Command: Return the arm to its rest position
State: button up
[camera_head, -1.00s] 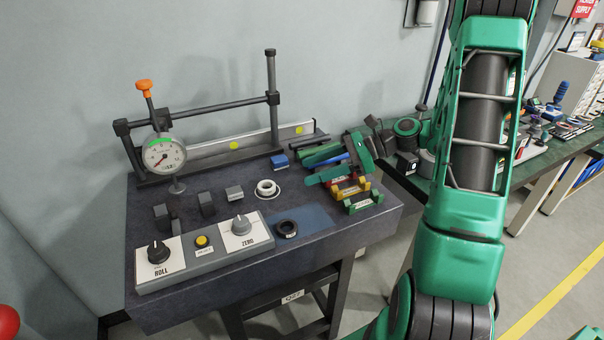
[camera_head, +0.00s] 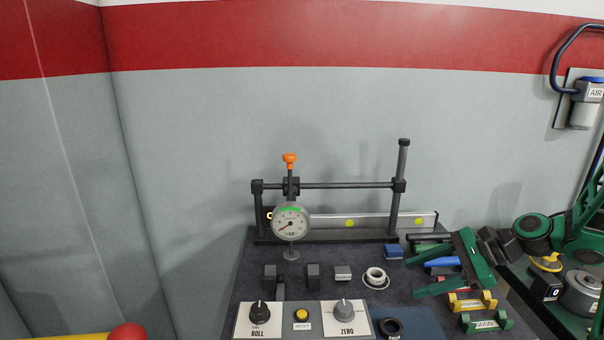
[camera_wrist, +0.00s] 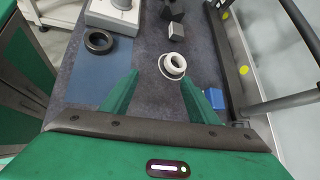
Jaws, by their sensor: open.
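My gripper (camera_head: 413,274) is at the right side of the bench in the head view, its two green fingers pointing left and apart, with nothing between them. In the wrist view my gripper (camera_wrist: 160,77) also shows open and empty. A white ring (camera_head: 376,275) on a pale round base lies on the bench just left of the fingertips. In the wrist view the white ring (camera_wrist: 173,63) is just beyond the fingertips, toward the right finger. Most of my arm is outside the head view.
A dial gauge (camera_head: 291,221) hangs on a dark stand at the bench back. A control panel (camera_head: 279,320) and black ring (camera_head: 391,327) are in front. A blue block (camera_head: 393,251) and yellow holder (camera_head: 472,302) are close to my gripper.

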jog(key=s+a+n+h, duration=0.1)
jog(key=n, duration=0.1)
jog(key=s+a+n+h, duration=0.1)
jog(key=n, duration=0.2)
jog(key=s+a+r+n+h, duration=0.1)
jog(key=n+h, duration=0.1)
jog(key=shift+s+a+n+g, duration=0.2)
jog(key=shift+n+g, duration=0.1)
jog(key=shift+g, duration=0.1)
jog(key=s+d+r+n+t+h, duration=0.25)
jog(key=s+r+n+h, duration=0.4)
jog(key=n, duration=0.35)
jog(key=s+d+f+m+g, duration=0.1)
jog(key=s+d+m+g, duration=0.1)
jog(key=s+d, duration=0.4)
jog(key=s+d+f+m+g, duration=0.1)
jog(key=s+d+m+g, duration=0.2)
jog(key=s+d, duration=0.3)
jog(key=s+m, duration=0.1)
jog(key=s, duration=0.4)
jog(key=shift+s+f+y, duration=0.2)
jog(key=shift+f+y, duration=0.15)
jog(key=shift+w+f+g, duration=0.25)
jog(key=shift+w, duration=0.4)
jog(key=shift+c, duration=0.2)
